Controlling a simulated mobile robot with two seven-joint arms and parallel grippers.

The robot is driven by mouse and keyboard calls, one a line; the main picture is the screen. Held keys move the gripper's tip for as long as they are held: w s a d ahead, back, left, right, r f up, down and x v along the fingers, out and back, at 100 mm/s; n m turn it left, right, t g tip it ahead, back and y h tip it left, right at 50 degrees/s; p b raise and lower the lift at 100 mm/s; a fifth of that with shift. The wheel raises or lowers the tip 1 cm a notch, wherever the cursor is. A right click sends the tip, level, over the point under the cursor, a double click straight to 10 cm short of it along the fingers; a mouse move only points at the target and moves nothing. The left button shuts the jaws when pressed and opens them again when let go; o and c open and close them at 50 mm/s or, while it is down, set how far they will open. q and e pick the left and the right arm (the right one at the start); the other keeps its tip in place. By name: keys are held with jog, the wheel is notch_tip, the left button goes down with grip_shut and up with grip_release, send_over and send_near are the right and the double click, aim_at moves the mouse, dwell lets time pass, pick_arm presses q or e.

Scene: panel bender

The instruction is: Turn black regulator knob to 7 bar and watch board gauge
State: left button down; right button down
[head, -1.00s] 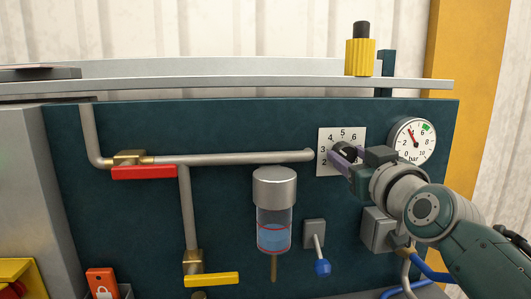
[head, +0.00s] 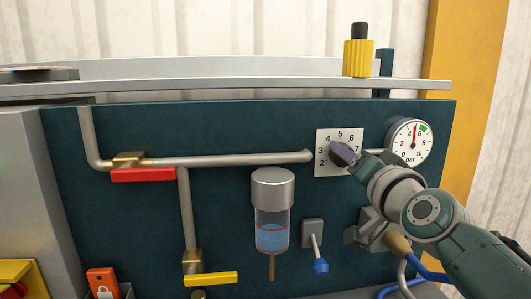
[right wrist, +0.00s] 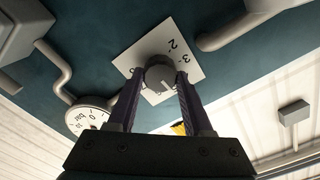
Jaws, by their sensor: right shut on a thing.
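The black regulator knob (right wrist: 160,72) sits on a white number plate (head: 322,135) on the dark teal board. My right gripper (head: 342,153) is shut on the knob, its purple fingers on opposite sides of it in the right wrist view. In the head view the fingers hide most of the knob, so its exact setting cannot be read. The round board gauge (head: 409,143) is right of the plate. Its red needle points nearly straight up, a little past 4 and short of the green mark at upper right. My left gripper is not in view.
A grey pipe with a red-handled valve (head: 143,174) runs left of the plate. Below are a filter bowl (head: 272,220), a blue-tipped lever (head: 320,266) and a yellow-handled valve (head: 211,279).

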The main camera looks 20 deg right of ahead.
jog(key=shift+f+m, duration=0.15)
jog(key=shift+m, duration=8.15)
jog(key=shift+c, duration=1.5)
grip_release()
jog(key=v, duration=1)
jog(key=shift+p, duration=0.35)
